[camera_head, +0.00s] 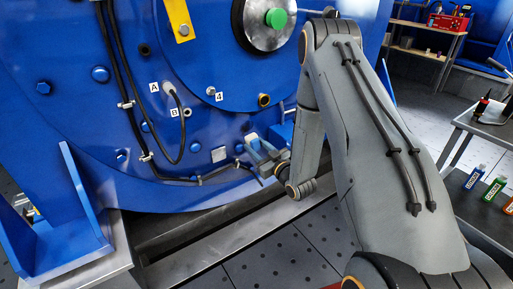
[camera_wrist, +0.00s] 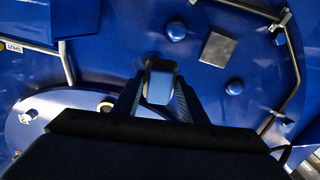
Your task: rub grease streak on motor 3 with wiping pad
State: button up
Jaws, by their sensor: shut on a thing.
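The motor (camera_head: 55,85) is a large blue housing filling the left and middle of the head view. My gripper (camera_head: 260,151) is low at its face, right of a small grey plate (camera_head: 218,154). In the wrist view my gripper (camera_wrist: 160,92) is shut on the wiping pad (camera_wrist: 159,84), a pale block with a light blue face. The pad also shows in the head view (camera_head: 252,141). A dark smudge (camera_wrist: 148,58) shows on the blue surface just beyond the pad; it may be the grease streak, partly hidden. I cannot tell whether the pad touches the surface.
Black cables (camera_head: 115,60) and a conduit run across the motor face near my gripper. Bolts (camera_wrist: 235,87) stick out around the pad. A blue bracket (camera_head: 65,215) stands at lower left. A side table (camera_head: 480,125) with small bottles below is at right.

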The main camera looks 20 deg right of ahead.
jog(key=shift+b+x, duration=1.3)
jog(key=shift+x, duration=1.6)
jog(key=shift+x, duration=0.95)
jog(key=shift+w+d+b, duration=0.15)
jog(key=shift+w+d, duration=0.05)
jog(key=shift+d, duration=0.7)
jog(key=shift+w+d+b, duration=0.15)
jog(key=shift+w+d, duration=0.1)
jog(key=shift+d, duration=0.65)
jog(key=shift+w+d, duration=0.35)
jog(key=shift+d, duration=0.5)
jog(key=shift+w+d, duration=0.35)
jog(key=shift+d, duration=0.55)
jog(key=shift+s, duration=0.1)
jog(key=shift+s+a+p, duration=0.25)
jog(key=shift+a+p, duration=0.1)
jog(key=shift+a, duration=0.6)
jog(key=shift+s+a+p, duration=0.2)
jog(key=shift+a+p, duration=0.1)
jog(key=shift+a, duration=0.65)
